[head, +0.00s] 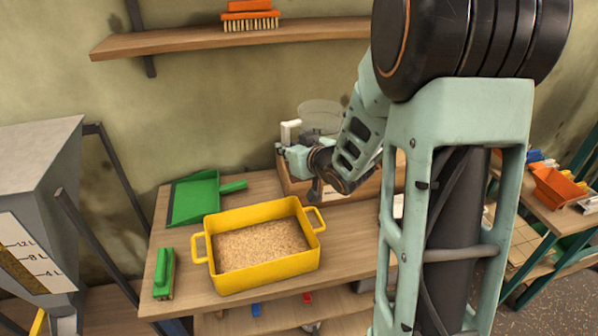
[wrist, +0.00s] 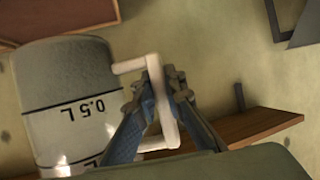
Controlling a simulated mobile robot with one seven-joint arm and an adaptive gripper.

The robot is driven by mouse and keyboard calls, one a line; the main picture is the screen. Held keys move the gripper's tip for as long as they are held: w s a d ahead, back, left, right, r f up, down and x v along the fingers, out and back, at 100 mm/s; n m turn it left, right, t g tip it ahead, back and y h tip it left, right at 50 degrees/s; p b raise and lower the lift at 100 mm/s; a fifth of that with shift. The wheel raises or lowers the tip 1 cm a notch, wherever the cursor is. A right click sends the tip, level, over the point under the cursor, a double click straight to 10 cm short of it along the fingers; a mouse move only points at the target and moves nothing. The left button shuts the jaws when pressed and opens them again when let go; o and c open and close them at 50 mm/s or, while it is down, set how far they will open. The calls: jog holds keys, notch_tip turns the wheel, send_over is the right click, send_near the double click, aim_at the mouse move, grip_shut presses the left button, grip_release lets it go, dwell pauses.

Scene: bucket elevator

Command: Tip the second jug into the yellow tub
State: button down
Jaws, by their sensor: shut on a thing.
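The yellow tub (head: 212,283) stands on the wooden bench and holds a layer of tan grain. A clear jug (head: 322,113) with a white handle is behind and to the right of the tub. My gripper (head: 284,150) is at its handle. In the wrist view the jug (wrist: 68,100) shows a 0.5 L mark and looks grey inside. My gripper (wrist: 158,95) is shut on the jug's white handle (wrist: 171,125). In the head view my arm partly hides the jug, and I cannot tell what is in it.
A green dustpan (head: 196,198) and a green brush (head: 163,274) lie left of the tub. A wooden crate (head: 296,190) is below the jug. A grey hopper (head: 35,170) stands at the left, and a shelf (head: 180,43) with an orange brush hangs above.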

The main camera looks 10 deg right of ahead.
jog(key=shift+s+a+r+n+y+p, duration=0.1)
jog(key=shift+r+n+y+p, duration=0.1)
jog(key=shift+r+n+y, duration=0.25)
jog(key=shift+s+a+r+n+y+p, duration=0.15)
jog(key=shift+r+n+y, duration=0.2)
jog(key=shift+y, duration=0.2)
jog(key=s+f+n+g+y+p, duration=0.1)
jog(key=s+n+g+y, duration=0.4)
jog(key=s, duration=0.6)
jog(key=shift+d+f+n+y+p, duration=0.3)
jog(key=shift+d+n+p, duration=0.15)
jog(key=shift+n+p, duration=0.35)
